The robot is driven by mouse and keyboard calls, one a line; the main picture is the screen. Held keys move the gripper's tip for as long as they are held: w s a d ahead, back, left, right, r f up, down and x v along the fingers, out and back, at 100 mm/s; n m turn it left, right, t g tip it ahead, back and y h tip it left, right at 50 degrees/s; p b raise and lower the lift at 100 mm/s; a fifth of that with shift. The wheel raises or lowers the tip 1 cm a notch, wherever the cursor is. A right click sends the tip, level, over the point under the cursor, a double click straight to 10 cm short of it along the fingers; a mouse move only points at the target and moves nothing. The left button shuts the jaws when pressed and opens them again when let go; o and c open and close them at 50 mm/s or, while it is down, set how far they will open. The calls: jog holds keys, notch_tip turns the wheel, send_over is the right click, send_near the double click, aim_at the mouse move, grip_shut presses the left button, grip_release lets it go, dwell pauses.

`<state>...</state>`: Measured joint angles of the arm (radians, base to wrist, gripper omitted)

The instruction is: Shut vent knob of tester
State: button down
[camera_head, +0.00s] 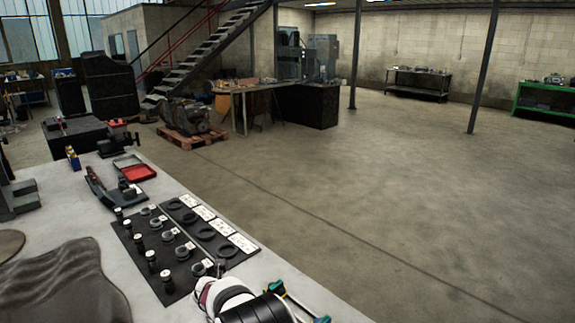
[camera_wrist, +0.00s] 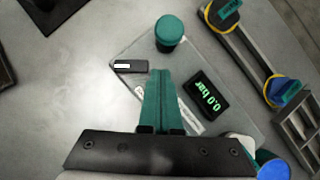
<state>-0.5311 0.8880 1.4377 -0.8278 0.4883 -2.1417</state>
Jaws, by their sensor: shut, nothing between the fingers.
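The tester in the wrist view has a pale, clear-looking base plate (camera_wrist: 128,90) and a dark display (camera_wrist: 200,95) reading 0.0 bar in green. A round teal knob (camera_wrist: 169,32) stands near the plate's upper edge. A small black piece with a white label (camera_wrist: 130,66) lies left of it. Which part is the vent knob is not marked legibly. My gripper (camera_wrist: 160,72) has its teal fingers shut together and empty over the plate, below the knob in the picture and apart from it. The fingers hide part of the plate. In the head view my arm covers the bench's near end; the tester is not clearly visible there.
In the wrist view, a long dark tool (camera_wrist: 240,50) with teal and blue ends lies right of the tester, beside a grey compartment tray (camera_wrist: 297,132). A blue round part (camera_wrist: 272,166) is at lower right. The head view shows a black parts mat (camera_head: 148,268) on the bench.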

jog(key=shift+w, duration=0.1)
jog(key=shift+w, duration=0.35)
jog(key=shift+w, duration=0.2)
dwell(0.4)
jog(key=shift+w+a, duration=0.1)
jog(key=shift+w, duration=0.15)
jog(key=shift+w, duration=0.15)
